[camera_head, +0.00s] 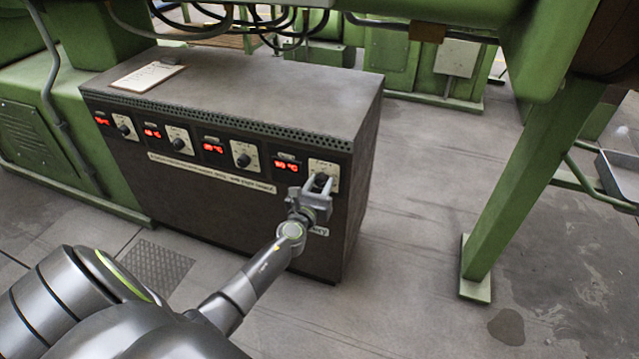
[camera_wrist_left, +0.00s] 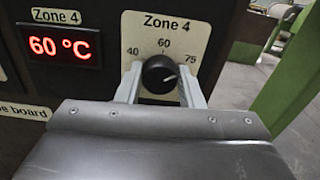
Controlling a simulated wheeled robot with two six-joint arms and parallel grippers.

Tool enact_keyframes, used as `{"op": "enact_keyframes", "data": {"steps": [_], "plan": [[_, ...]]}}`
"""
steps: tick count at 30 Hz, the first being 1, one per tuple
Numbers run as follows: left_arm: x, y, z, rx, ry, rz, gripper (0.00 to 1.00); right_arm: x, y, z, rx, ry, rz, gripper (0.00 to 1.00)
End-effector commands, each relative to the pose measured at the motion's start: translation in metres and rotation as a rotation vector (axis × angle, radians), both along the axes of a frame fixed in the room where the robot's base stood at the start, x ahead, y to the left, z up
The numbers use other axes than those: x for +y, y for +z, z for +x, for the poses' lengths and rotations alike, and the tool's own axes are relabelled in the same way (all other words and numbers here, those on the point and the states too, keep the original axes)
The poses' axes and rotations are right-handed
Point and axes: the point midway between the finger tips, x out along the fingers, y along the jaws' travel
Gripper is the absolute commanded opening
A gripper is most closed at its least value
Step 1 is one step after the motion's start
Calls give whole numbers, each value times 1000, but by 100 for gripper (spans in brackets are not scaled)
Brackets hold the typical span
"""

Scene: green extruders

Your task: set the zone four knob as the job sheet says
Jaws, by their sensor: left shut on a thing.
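The zone four knob (camera_wrist_left: 160,74) is round and black, on a pale dial plate (camera_wrist_left: 192,27) marked 40, 60 and 75. A small white mark shows on the knob's right side. The red display (camera_wrist_left: 61,46) beside it reads 60 °C. My left gripper (camera_head: 318,190) is at the rightmost dial of the dark cabinet; in the left wrist view its two fingers (camera_wrist_left: 160,85) are shut on the knob from either side. The job sheet (camera_head: 147,76) appears to be the clipboard on the cabinet top; its text is too small to read.
The dark cabinet (camera_head: 240,90) has three more knobs and displays to the left. A green machine leg (camera_head: 515,190) stands to the right, with clear floor between. Cables (camera_head: 270,25) hang above the cabinet's back.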

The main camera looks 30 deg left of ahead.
Motion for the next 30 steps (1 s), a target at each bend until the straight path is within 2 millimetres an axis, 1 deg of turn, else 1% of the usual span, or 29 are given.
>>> {"op": "enact_keyframes", "data": {"steps": [8,20,21,25,30], "plan": [[-1,-1,0,14,-1,51,11,-1,-4,-1,-1,1,-3,36],[-1,-1,0,15,-1,54,11,-1,-4,-1,-2,1,-3,36],[-1,-1,0,15,-1,53,39,-1,-4,-1,-2,1,-3,36],[-1,-1,0,14,-1,53,56,-1,-4,-1,-1,1,-3,36],[0,0,0,14,-1,53,56,-1,-4,-1,0,1,-3,36]]}}
